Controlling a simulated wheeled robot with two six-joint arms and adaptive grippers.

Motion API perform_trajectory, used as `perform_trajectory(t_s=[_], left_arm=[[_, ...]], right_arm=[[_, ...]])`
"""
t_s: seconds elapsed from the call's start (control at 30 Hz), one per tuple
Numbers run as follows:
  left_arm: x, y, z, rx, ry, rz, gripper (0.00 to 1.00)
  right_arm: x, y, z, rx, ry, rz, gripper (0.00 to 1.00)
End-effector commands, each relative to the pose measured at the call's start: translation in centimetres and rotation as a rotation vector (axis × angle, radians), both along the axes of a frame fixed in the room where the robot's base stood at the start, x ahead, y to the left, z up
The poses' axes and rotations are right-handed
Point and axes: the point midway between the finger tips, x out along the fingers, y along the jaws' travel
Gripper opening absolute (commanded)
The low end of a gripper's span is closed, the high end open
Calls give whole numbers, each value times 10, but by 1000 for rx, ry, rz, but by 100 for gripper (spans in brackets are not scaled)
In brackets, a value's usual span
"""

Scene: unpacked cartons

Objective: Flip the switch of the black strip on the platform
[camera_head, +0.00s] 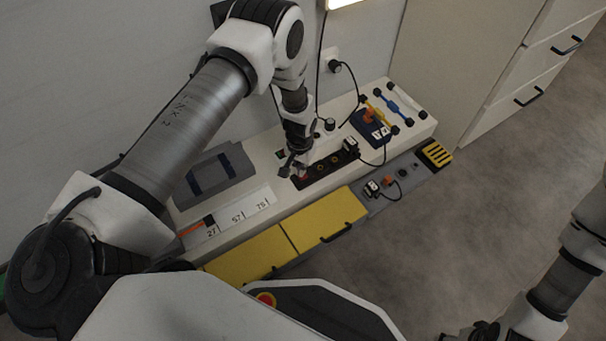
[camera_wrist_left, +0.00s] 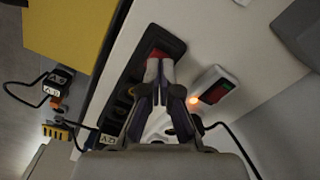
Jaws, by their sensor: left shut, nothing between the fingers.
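The black strip (camera_head: 320,178) lies on the white platform (camera_head: 268,150) and has a row of round sockets. In the left wrist view the strip (camera_wrist_left: 125,82) runs diagonally, with a red switch (camera_wrist_left: 158,54) at its upper end. A black-and-white plug (camera_head: 350,146) sits at the strip's other end. My left gripper (camera_head: 294,170) is shut and empty, pointing down at the switch end. In the left wrist view its fingertips (camera_wrist_left: 160,68) overlap the lower part of the switch; contact cannot be told. My right gripper (camera_head: 482,332) is partly cut off at the bottom right.
A white box with a dark red switch and a glowing lamp (camera_wrist_left: 213,86) stands beside the strip. A blue block with an orange knob (camera_head: 371,122), a grey panel (camera_head: 213,172) and a number scale (camera_head: 240,216) share the platform. Yellow drawers (camera_head: 325,218) are in front; the floor right is clear.

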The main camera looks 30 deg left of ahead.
Motion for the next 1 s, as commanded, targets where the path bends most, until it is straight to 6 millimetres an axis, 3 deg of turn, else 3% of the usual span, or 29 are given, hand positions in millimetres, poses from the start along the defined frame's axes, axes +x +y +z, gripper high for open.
perform_trajectory(t_s=[1.0], left_arm=[[0, 0, -12, 0, 0, 0, 0]], right_arm=[[0, 0, -8, 0, 0, 0, 64]])
